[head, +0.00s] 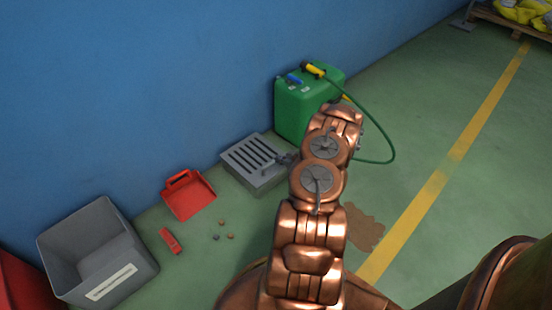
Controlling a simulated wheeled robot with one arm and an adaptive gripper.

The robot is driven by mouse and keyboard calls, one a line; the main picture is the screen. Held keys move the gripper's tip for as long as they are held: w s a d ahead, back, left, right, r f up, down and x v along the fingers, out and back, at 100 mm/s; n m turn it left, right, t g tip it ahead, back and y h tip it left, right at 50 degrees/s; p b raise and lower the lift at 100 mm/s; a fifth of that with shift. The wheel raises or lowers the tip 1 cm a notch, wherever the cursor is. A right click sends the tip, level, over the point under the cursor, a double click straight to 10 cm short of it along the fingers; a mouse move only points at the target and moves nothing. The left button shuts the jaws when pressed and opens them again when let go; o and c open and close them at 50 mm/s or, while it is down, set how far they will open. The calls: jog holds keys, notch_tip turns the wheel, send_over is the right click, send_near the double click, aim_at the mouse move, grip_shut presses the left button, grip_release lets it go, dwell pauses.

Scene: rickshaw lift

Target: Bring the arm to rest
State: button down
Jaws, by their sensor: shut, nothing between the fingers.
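My copper arm rises from the bottom middle of the head view and bends at its joints in front of the green container (305,105). My gripper (279,159) shows as a small dark grey shape just left of the arm, in front of the right side of the grey slotted grate (250,172). It is shut and holds nothing. Part of it is hidden behind the arm. I cannot tell how high it is above the grate.
By the blue wall stand a grey bin (95,255) and a red dustpan (188,196). A small red object (170,241) and small bits lie nearby. A green hose (391,150) loops on the right.

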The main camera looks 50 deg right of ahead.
jog(key=p+v, duration=0.1)
jog(key=v, duration=0.5)
jog(key=shift+s+r+p, duration=0.2)
jog(key=shift+r+p, duration=0.05)
jog(key=shift+p, duration=0.05)
